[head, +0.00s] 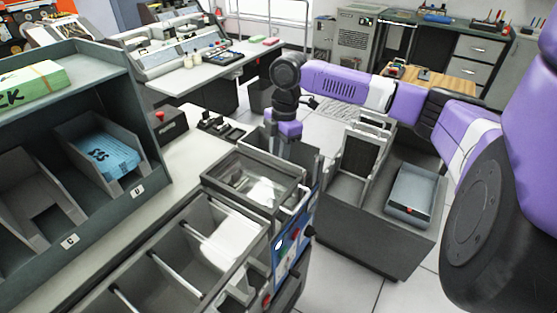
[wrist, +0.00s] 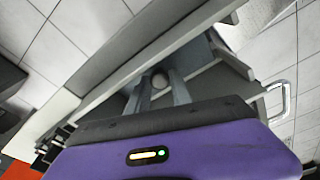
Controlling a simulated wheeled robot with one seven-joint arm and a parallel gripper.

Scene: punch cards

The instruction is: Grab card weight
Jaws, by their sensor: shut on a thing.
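My gripper (head: 284,150) points down into the open dark hopper at the back end of the card machine. In the wrist view its two grey fingers (wrist: 159,90) stand on either side of a small round light-grey knob, which I take for the card weight (wrist: 160,80). The fingers are shut on it. The rest of the weight is hidden below the fingers and my purple hand. In the head view the weight is hidden by the gripper and the hopper walls.
The card machine has a clear-lidded box (head: 250,185) and an open bin with white cards (head: 228,245) close by. A shelf with blue cards (head: 103,157) stands at left. A grey bin unit with a tray (head: 411,190) stands at right. Floor shows beyond.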

